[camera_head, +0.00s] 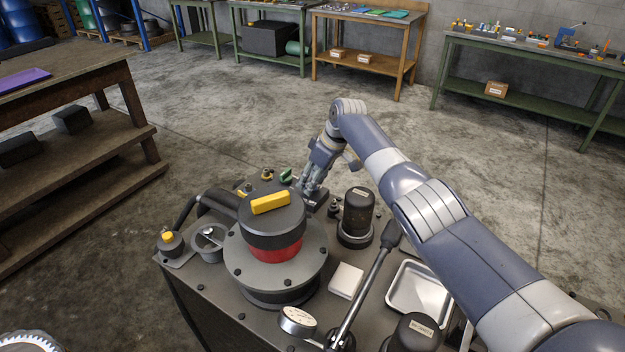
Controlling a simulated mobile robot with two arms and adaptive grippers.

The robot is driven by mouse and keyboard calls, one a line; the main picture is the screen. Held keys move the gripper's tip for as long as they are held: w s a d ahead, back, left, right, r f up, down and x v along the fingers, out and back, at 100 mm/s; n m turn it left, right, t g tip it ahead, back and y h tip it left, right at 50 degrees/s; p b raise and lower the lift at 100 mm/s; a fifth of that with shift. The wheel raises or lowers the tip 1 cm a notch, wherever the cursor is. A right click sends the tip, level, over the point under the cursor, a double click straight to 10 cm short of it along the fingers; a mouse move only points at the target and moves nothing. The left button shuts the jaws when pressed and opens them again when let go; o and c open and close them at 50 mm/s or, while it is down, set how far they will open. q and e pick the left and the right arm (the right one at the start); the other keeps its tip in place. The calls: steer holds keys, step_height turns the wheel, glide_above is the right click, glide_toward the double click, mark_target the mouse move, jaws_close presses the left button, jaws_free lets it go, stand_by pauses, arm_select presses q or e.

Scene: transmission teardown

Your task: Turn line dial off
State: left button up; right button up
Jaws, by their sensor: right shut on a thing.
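My right gripper (311,188) reaches down to the far edge of the machine's top. It is shut on a small part there, which its fingers mostly hide, above a dark block (317,199). I cannot tell whether that part is the line dial. A large dark round cap with a yellow bar (271,203) on top and a red band below stands to the left of the gripper, apart from it. A small knob with a yellow top (168,237) sits at the left edge. My left gripper is not in view.
A black canister (358,213) stands just right of my gripper. A lever (365,290), a round gauge (298,320), a white block (346,280) and a metal tray (419,291) are nearer. A wooden bench (85,65) is at left. The floor behind is clear.

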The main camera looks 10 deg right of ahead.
steer(key=o, duration=1.1)
steer(key=shift+c, duration=0.2)
steer(key=v, duration=1.2)
